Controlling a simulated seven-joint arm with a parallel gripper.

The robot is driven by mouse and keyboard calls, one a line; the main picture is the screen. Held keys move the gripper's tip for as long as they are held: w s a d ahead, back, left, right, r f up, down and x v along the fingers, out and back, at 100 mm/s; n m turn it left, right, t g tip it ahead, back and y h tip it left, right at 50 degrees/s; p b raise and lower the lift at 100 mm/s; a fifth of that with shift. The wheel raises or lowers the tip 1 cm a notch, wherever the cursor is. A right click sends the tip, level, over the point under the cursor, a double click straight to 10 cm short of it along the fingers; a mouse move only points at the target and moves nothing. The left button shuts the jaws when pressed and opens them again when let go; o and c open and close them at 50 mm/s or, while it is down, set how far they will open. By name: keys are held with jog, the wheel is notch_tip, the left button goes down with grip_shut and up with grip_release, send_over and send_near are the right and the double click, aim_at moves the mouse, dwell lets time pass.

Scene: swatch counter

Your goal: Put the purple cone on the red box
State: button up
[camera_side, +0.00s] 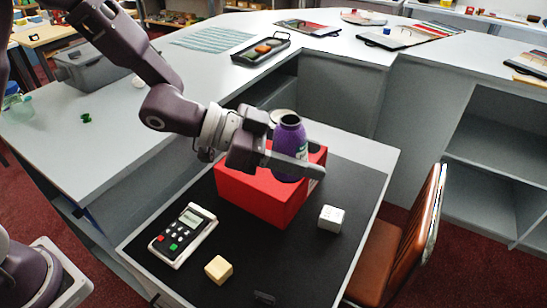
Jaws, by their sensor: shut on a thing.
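I see no clear cone. The purple thing is shaped like a bottle or jar with a narrow dark top (289,142), and it is upright in my gripper (298,165). My gripper reaches in from the left and is shut around its lower part. The near finger crosses in front of it and the far finger is mostly hidden. The red box (258,194) is on the black mat, directly below and behind the gripper in the picture. I cannot tell whether the purple thing's base touches the box top.
A card-reader-like device (183,234), a pale yellow block (218,269) and a whitish cube (331,218) lie on the black mat (285,245). A brown chair (405,245) stands at the right. A grey bin (95,65) and a dark tray (262,48) are on the counter behind.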

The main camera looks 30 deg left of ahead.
jog(key=w+a+f+n+t+y, duration=0.1)
jog(key=w+a+n+t+y, duration=0.5)
jog(key=w+a, duration=0.8)
jog(key=shift+n+g+y, duration=0.3)
jog(key=shift+n, duration=0.4)
jog(key=f, duration=0.9)
jog(key=s+a+f, duration=0.1)
jog(key=f, duration=0.3)
jog(key=shift+s+f, duration=0.1)
jog(key=shift+f, duration=0.65)
jog(key=shift+f, duration=0.15)
jog(key=o, duration=1.5)
jog(key=shift+c, duration=0.2)
